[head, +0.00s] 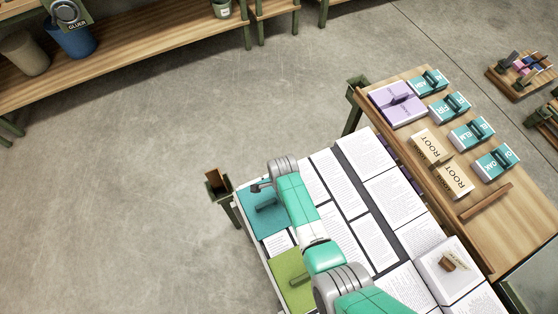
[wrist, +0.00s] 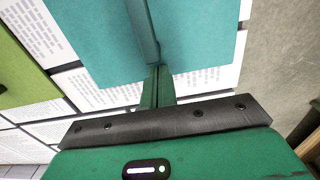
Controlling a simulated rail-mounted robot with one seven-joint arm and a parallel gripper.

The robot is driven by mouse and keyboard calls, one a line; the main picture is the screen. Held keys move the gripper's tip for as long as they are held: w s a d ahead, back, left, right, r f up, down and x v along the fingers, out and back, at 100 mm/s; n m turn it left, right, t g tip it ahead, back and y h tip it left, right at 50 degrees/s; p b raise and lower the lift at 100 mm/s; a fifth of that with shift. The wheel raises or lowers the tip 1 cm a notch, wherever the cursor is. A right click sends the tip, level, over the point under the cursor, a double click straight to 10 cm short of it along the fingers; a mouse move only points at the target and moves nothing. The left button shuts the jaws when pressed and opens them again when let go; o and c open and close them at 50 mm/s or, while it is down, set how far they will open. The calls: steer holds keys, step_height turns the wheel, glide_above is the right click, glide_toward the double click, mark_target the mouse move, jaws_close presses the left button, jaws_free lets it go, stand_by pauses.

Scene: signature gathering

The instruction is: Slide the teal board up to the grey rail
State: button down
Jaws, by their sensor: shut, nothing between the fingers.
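The teal board (head: 254,224) lies flat at the far left corner of the paper-covered table, with a raised teal bar handle (head: 266,206) on it. In the wrist view the teal board (wrist: 200,35) fills the upper middle and its bar (wrist: 141,28) runs up from the fingers. My gripper (wrist: 157,72) is shut and empty, its fingertips at the near end of that bar; I cannot tell whether they touch. My arm hides part of the board's right side in the head view. The grey rail seems to be the dark grey strip (head: 349,166) between the page columns.
White printed pages (head: 330,177) cover most of the table. A wooden table (head: 500,235) with teal, purple and tan blocks stands at the right. A small wooden box (head: 217,184) sits at the table's left corner.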

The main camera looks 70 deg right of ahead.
steer(key=shift+s+d, duration=0.9)
step_height(320, 180, up, 10)
steer(key=p, duration=0.3)
